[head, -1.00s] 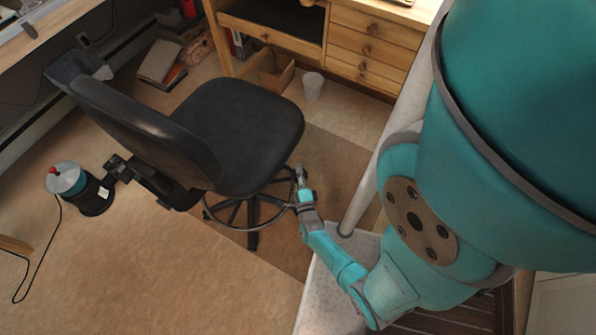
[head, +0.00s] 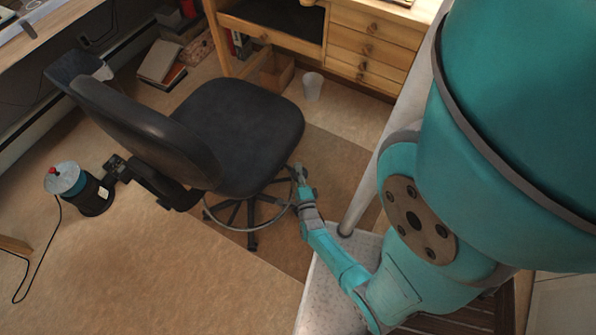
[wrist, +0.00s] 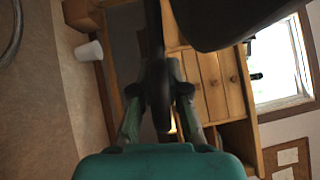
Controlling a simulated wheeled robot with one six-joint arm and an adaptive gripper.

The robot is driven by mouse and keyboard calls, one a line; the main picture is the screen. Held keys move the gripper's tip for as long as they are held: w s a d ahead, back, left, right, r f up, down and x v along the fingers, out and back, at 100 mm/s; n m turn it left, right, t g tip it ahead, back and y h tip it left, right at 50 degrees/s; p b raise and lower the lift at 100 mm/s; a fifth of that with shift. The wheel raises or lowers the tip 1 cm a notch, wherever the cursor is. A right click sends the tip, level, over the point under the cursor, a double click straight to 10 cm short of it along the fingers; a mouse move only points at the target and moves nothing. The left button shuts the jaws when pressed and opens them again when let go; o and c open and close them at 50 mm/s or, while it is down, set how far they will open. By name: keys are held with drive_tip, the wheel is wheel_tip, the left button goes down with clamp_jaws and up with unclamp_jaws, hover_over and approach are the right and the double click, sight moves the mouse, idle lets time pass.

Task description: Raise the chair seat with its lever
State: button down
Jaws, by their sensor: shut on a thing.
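The black office chair (head: 240,125) stands upright on the floor, its backrest (head: 145,120) to the left and a foot ring low around its column. My gripper (head: 300,175) is low by the right edge of the seat, just under its rim. In the wrist view, my gripper (wrist: 158,90) has its two fingers shut on a dark, narrow lever (wrist: 155,50) that runs between them. The dark underside of the seat (wrist: 225,20) is at the upper right there. In the head view the lever is too small and hidden to make out.
A wooden desk with drawers (head: 368,50) stands behind the chair, with a white bin (head: 313,86) and a box (head: 277,75) beside it. A teal and black canister (head: 85,187) with a cord is at left. The front floor is clear.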

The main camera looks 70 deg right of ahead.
drive_tip(key=shift+r, duration=1.05)
drive_tip(key=shift+d, duration=0.1)
drive_tip(key=c, duration=1.2)
unclamp_jaws()
drive_tip(key=shift+f, duration=0.1)
drive_tip(key=shift+v, duration=6)
